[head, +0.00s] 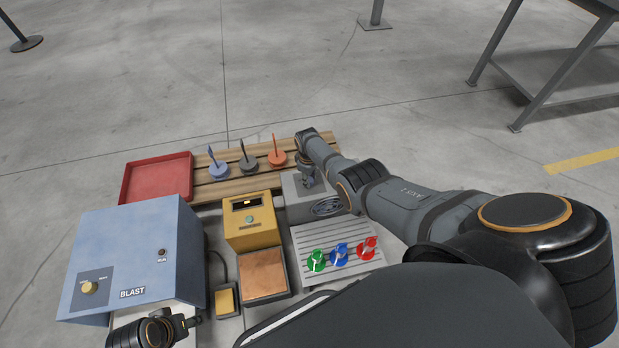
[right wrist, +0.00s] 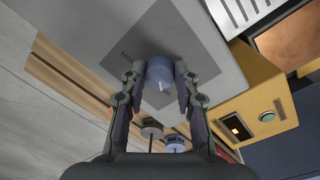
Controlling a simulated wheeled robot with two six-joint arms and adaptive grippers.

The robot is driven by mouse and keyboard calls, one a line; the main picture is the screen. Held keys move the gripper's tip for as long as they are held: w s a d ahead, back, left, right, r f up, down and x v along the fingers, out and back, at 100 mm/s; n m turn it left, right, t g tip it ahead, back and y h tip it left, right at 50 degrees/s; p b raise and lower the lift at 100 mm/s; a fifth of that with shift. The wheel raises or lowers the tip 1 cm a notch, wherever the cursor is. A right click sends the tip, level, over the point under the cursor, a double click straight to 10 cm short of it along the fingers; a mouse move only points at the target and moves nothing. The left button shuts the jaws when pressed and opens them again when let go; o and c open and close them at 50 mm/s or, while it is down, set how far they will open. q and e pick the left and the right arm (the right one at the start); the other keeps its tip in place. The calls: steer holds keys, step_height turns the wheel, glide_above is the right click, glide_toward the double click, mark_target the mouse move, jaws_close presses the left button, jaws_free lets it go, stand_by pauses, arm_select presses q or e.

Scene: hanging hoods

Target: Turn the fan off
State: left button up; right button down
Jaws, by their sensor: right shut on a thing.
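The fan is a grey box (head: 295,207) with a round grille on its front, at the middle of the bench in the head view. In the right wrist view its grey top panel (right wrist: 120,60) carries a blue-grey round knob (right wrist: 160,72) with a pale pointer mark. My right gripper (head: 308,183) reaches down over the fan's top. In the right wrist view its two fingers (right wrist: 160,82) are shut on the knob, one on each side. My left gripper (head: 190,322) is low at the left, by the blue cabinet, apart from the fan; its opening is unclear.
A blue cabinet (head: 135,240) labelled BLAST stands left. A yellow box (head: 250,232) with a green button is beside the fan. A ribbed tray (head: 305,238) with green, blue and red pieces lies in front. A red tray (head: 155,180) and several pegged discs are behind.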

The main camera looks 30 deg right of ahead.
steer(key=shift+n, duration=0.3)
stand_by(0.4)
steer(key=c, duration=1)
jaws_free()
steer(key=r, duration=1.2)
steer(key=shift+s+a, duration=0.15)
steer(key=shift+a, duration=0.1)
